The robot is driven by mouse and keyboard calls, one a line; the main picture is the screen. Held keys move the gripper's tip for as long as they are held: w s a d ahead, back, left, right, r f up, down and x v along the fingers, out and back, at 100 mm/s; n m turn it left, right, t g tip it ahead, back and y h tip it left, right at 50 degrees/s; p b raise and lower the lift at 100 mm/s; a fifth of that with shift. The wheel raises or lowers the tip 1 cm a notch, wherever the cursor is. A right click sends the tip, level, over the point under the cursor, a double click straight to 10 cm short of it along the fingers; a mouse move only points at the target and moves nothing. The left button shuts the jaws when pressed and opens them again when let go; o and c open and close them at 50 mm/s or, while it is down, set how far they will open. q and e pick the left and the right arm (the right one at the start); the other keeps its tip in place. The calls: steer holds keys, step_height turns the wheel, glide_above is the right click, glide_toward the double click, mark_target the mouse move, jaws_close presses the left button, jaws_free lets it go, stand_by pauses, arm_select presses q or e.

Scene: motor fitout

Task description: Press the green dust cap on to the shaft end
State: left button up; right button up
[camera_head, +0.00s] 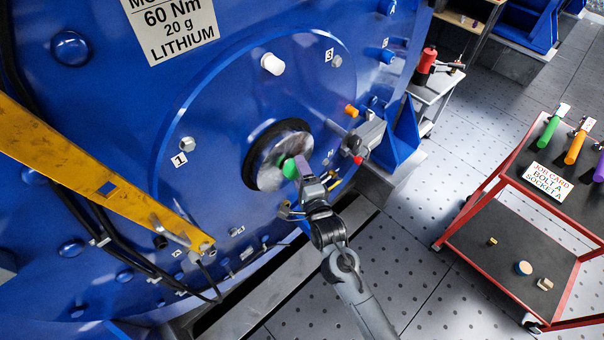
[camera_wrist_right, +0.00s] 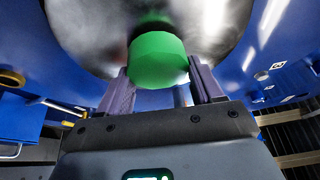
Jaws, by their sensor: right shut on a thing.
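In the right wrist view the cap (camera_wrist_right: 158,60) sits between the two purple-grey fingers of my right gripper (camera_wrist_right: 160,85), in front of the shiny shaft end (camera_wrist_right: 100,25). The cap overlaps the shaft end in both views; I cannot tell whether it is seated or slightly apart. My left gripper is not in view.
A yellow bar (camera_head: 80,165) crosses the motor face at left. Numbered bolts, including a white-capped one (camera_head: 272,64) and an orange one (camera_head: 351,110), ring the shaft. A red-framed cart (camera_head: 500,225) stands on the perforated floor.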

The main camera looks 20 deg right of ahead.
steer(key=shift+w, duration=0.1)
steer(key=o, duration=1.1)
steer(key=s+p, duration=0.1)
steer(key=s, duration=0.9)
steer(key=shift+s+r, duration=0.15)
steer(key=shift+s, duration=0.25)
